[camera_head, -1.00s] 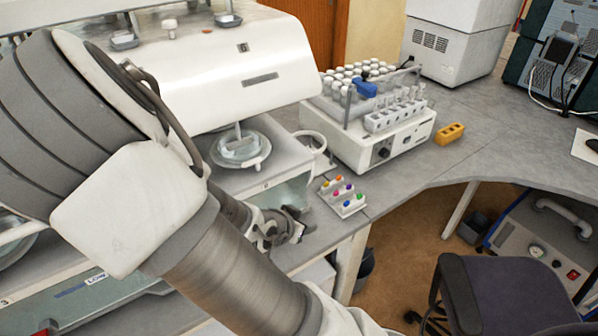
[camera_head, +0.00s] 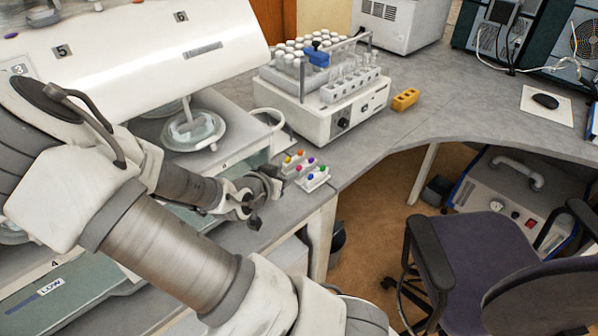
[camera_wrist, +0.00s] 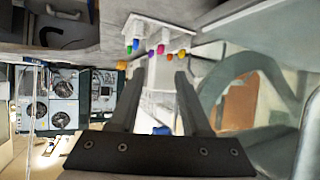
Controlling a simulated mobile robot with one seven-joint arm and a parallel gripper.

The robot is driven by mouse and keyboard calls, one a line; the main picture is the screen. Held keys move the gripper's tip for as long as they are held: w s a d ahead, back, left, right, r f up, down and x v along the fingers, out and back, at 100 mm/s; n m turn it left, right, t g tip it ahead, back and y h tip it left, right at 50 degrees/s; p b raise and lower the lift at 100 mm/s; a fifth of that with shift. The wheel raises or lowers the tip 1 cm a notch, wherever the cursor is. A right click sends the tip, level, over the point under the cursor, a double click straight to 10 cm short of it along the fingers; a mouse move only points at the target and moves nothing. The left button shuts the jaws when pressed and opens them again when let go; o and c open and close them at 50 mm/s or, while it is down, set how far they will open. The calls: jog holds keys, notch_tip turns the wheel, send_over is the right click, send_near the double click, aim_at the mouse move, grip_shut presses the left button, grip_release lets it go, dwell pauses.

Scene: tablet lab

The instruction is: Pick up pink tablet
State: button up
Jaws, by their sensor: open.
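The pink tablet (camera_head: 298,168) sits in a small white holder (camera_head: 314,185) on the bench near its front edge, among several coloured tablets. In the wrist view the pink tablet (camera_wrist: 161,49) shows above the gap between the fingertips, in the middle of the row. My gripper (camera_head: 267,197) is just left of the holder in the head view, its fingers apart. In the wrist view my gripper (camera_wrist: 159,76) is open, with nothing between the fingertips. It is apart from the tablets.
Yellow (camera_head: 288,159), orange (camera_head: 300,152), purple (camera_head: 311,160), blue (camera_head: 311,176) and green (camera_head: 323,169) tablets surround the pink one closely. A vial-rack machine (camera_head: 330,122) stands behind. A large white machine (camera_head: 120,65) is at left. A chair (camera_head: 455,255) is at right.

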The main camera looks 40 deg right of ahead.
aim_at(299, 166)
jog(key=shift+b+x, duration=0.55)
jog(key=shift+x, duration=3.9)
jog(key=shift+f, duration=0.1)
jog(key=shift+s, duration=0.1)
grip_shut()
